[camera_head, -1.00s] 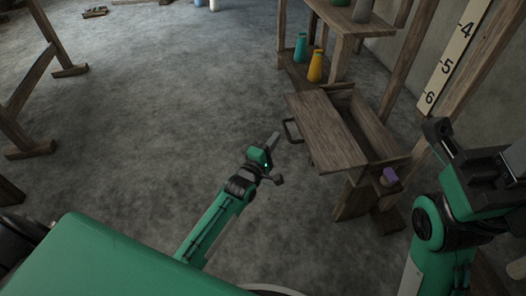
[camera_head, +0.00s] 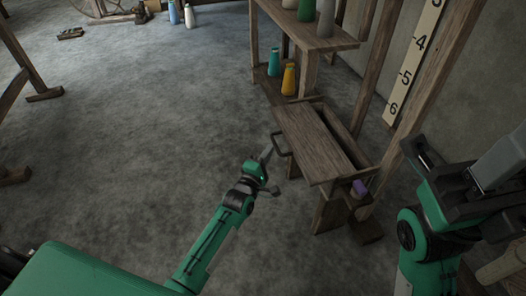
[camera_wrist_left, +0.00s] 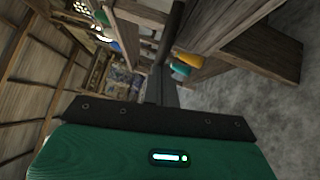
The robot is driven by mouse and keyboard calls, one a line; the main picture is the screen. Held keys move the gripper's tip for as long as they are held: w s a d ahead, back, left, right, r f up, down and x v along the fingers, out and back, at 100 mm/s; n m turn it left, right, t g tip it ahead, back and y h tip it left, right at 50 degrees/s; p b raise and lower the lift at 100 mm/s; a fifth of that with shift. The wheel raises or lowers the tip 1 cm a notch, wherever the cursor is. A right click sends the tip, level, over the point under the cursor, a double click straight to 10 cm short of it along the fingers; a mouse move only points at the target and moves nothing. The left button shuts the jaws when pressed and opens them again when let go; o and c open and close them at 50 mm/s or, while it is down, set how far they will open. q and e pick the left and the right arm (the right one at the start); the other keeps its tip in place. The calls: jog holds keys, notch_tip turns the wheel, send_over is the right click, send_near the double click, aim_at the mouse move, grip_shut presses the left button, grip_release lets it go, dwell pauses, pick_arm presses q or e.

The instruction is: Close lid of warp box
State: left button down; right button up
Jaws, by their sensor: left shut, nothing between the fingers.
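The warp box (camera_head: 368,157) is the wooden box on the near end of the wooden stand in the head view. A dark handle (camera_head: 281,145) sticks out from the lid's left edge. My left gripper (camera_head: 267,153) is shut and empty, with its tip close to the handle; I cannot tell if they touch. My right gripper (camera_head: 424,155) is at the right, away from the lid, and its jaw state is unclear.
A teal bottle (camera_head: 273,64) and a yellow bottle (camera_head: 289,79) stand on the lower shelf behind the box. A purple object (camera_head: 360,188) sits at its near end. A numbered board (camera_head: 410,65) stands at the right.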

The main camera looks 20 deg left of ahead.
aim_at(291, 147)
pick_arm(q)
jog(key=w+d, duration=0.1)
jog(key=d, duration=0.1)
jog(key=w+d, duration=0.1)
jog(key=d, duration=0.1)
jog(key=w+d, duration=0.2)
jog(key=shift+w+d, duration=0.1)
jog(key=shift+d, duration=0.05)
jog(key=shift+w+d+r, duration=0.1)
jog(key=shift+r, duration=0.05)
jog(key=shift+r, duration=0.1)
